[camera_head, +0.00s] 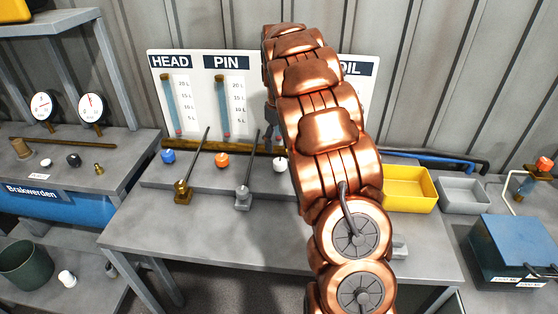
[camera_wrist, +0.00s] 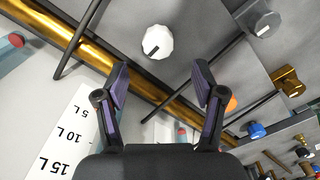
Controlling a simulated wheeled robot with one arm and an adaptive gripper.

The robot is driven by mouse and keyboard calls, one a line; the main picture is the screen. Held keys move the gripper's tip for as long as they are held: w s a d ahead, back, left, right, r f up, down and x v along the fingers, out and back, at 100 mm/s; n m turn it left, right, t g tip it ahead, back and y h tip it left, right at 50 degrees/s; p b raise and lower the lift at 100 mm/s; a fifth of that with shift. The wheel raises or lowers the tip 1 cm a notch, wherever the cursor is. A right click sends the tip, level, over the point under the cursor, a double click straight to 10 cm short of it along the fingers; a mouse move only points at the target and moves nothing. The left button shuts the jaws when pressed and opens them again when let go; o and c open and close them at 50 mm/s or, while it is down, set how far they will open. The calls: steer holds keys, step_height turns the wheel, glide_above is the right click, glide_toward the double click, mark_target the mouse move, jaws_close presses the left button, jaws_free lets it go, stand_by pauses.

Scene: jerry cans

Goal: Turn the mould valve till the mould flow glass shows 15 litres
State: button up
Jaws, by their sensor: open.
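A white knob (camera_head: 280,163) stands on the bench beside my arm; it also shows in the wrist view (camera_wrist: 157,42), with a dark mark on its top. My gripper (camera_wrist: 160,80) is open and empty, its fingertips on either side just short of the white knob in the picture. My arm hides the gripper in the head view, along with the board between the PIN label (camera_head: 227,62) and a label ending in OIL (camera_head: 354,68). No mould label or mould glass level can be read. A scale (camera_wrist: 65,140) marked 5, 10 and 15 L shows in the wrist view.
An orange knob (camera_head: 222,160) and a blue knob (camera_head: 168,156) stand left of the white one. A brown-gold pipe (camera_wrist: 152,88) runs below the board. A yellow bin (camera_head: 408,190) stands at right.

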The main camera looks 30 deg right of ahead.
mark_target(279, 161)
steer(key=shift+w+d+f, duration=0.15)
steer(key=shift+f, duration=0.15)
steer(key=shift+f+p, duration=1.25)
steer(key=shift+f, duration=2.45)
steer(key=c, duration=1.1)
